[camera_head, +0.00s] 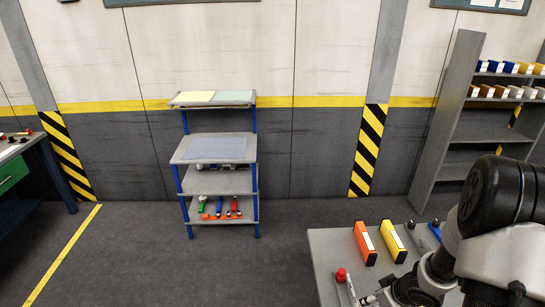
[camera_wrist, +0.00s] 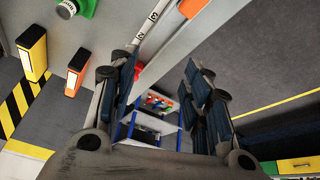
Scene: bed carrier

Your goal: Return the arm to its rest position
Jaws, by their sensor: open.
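My arm (camera_head: 470,235) is at the lower right of the head view, bent over a grey surface. My gripper shows in the wrist view (camera_wrist: 165,80), with its two fingers spread apart and nothing between them. Through the gap a distant blue-framed shelf cart is visible. In the head view the gripper end is at the bottom edge and only partly visible.
The grey surface (camera_head: 325,244) holds an orange box (camera_head: 365,243), a yellow box (camera_head: 393,241) and a red-topped item (camera_head: 341,275). The shelf cart (camera_head: 215,183) stands at the wall. A shelf rack (camera_head: 452,110) is at right, a workbench (camera_head: 45,165) at left. Floor between is clear.

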